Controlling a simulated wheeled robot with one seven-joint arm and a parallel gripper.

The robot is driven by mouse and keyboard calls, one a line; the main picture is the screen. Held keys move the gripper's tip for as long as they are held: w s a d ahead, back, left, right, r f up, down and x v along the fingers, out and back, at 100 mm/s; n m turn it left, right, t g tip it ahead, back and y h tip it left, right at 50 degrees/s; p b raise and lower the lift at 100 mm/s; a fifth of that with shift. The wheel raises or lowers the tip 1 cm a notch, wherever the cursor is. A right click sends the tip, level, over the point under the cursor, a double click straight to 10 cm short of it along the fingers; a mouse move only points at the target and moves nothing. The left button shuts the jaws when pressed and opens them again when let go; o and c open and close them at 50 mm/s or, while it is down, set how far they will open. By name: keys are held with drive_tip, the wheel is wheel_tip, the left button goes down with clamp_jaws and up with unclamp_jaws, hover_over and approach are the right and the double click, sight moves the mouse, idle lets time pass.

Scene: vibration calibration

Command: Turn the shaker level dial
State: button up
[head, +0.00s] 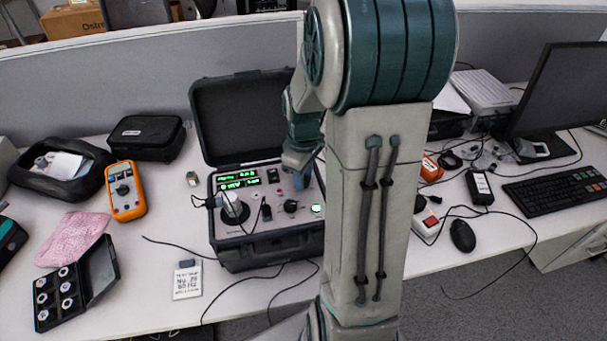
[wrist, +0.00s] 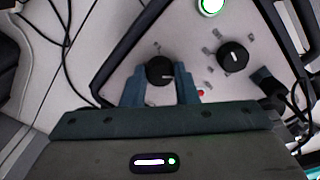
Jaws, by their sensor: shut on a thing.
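The shaker unit is an open black case (head: 262,247) with a grey control panel. In the head view my gripper (head: 299,167) reaches down to the panel's right rear, and my arm hides the gripped dial. A second black dial (wrist: 233,56) is beside it, also seen in the head view (head: 290,206). Dial labels are unreadable.
A lit green button (wrist: 210,5) is on the panel. The panel also has a green display (head: 239,180) and a cylinder with a cable (head: 234,208). An orange multimeter (head: 126,191) lies left. A mouse (head: 462,236) and keyboard (head: 556,192) are right.

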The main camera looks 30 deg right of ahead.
drive_tip(key=shift+r, duration=0.1)
idle(0.3)
drive_tip(key=o, duration=1)
wheel_tip(320, 180, up, 14)
drive_tip(key=shift+f, duration=0.1)
drive_tip(key=s+a+f+m+t, duration=0.1)
drive_tip(key=s+a+m, duration=0.1)
drive_tip(key=s+a, duration=0.2)
drive_tip(key=s+a+m+t, duration=0.1)
drive_tip(key=s+a+m, duration=0.1)
drive_tip(key=s+a, duration=0.2)
drive_tip(key=s+a+f+m+t, duration=0.1)
drive_tip(key=s+a+m, duration=0.1)
drive_tip(key=s+a, duration=0.2)
drive_tip(key=shift+s+f, duration=0.35)
